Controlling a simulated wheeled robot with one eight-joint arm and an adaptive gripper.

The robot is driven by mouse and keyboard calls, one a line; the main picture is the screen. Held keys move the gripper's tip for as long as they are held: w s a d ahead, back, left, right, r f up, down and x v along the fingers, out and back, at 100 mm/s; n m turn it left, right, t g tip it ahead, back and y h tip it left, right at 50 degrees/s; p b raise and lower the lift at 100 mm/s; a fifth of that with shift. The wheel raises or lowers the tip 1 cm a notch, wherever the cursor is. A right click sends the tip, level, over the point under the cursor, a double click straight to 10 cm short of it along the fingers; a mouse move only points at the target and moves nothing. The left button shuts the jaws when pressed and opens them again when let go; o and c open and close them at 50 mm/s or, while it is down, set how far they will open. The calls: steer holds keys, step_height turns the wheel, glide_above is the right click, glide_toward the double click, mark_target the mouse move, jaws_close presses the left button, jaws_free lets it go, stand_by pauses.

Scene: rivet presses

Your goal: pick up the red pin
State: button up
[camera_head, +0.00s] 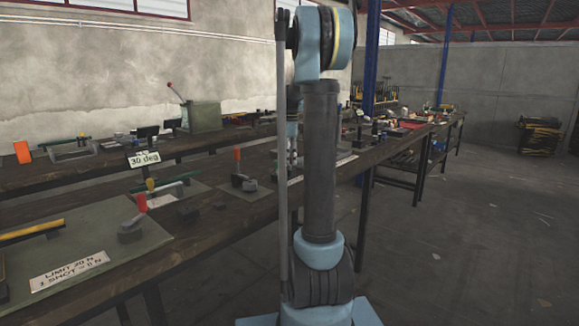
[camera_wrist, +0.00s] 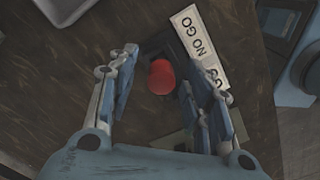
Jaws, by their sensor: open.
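In the wrist view a red pin (camera_wrist: 161,77) with a rounded top shows between and just beyond the fingers of my gripper (camera_wrist: 165,92). The gripper is open, one finger on each side of the pin, with a gap on the left and a smaller gap on the right. The pin appears to stand in or near a dark block on the brown bench (camera_wrist: 85,62); its lower part is hidden. In the head view my own arm stands in front of the bench, and I cannot make out the pin or the fingertips there.
A white label reading "NO GO" (camera_wrist: 198,40) lies right of the pin. A grey tray (camera_wrist: 62,8) is at the top left.

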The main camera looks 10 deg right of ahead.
steer(key=shift+f, duration=0.6)
jaws_close()
steer(key=shift+r, duration=0.1)
